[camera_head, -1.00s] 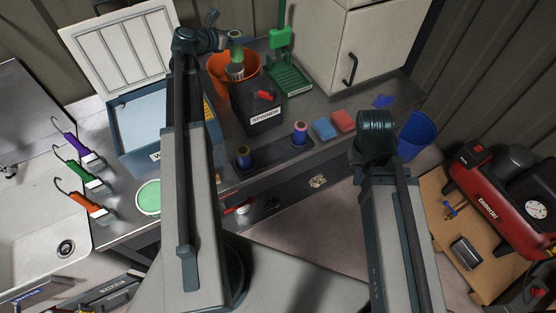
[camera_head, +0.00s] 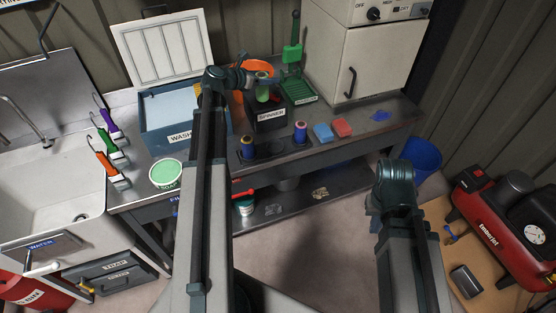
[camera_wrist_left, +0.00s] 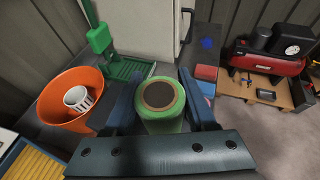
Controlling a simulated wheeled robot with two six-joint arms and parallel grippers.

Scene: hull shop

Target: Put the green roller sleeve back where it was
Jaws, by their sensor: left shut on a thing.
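The green roller sleeve (camera_head: 263,93) is upright in my left gripper (camera_head: 257,80), above the bench near the black spinner box. In the left wrist view the sleeve (camera_wrist_left: 160,118) shows its dark hollow end between the two fingers of the gripper (camera_wrist_left: 162,98). A dark holder (camera_head: 272,149) on the bench front carries a blue and yellow sleeve (camera_head: 247,147) at its left end and a blue and pink sleeve (camera_head: 301,132) at its right end. The space between them is free of sleeves.
The spinner box (camera_head: 268,114) stands before the orange bucket (camera_wrist_left: 69,97), which holds a white basket (camera_wrist_left: 80,98). Blue (camera_head: 323,133) and red (camera_head: 342,127) sponges lie right of the holder. The wash tub (camera_head: 185,124) is left.

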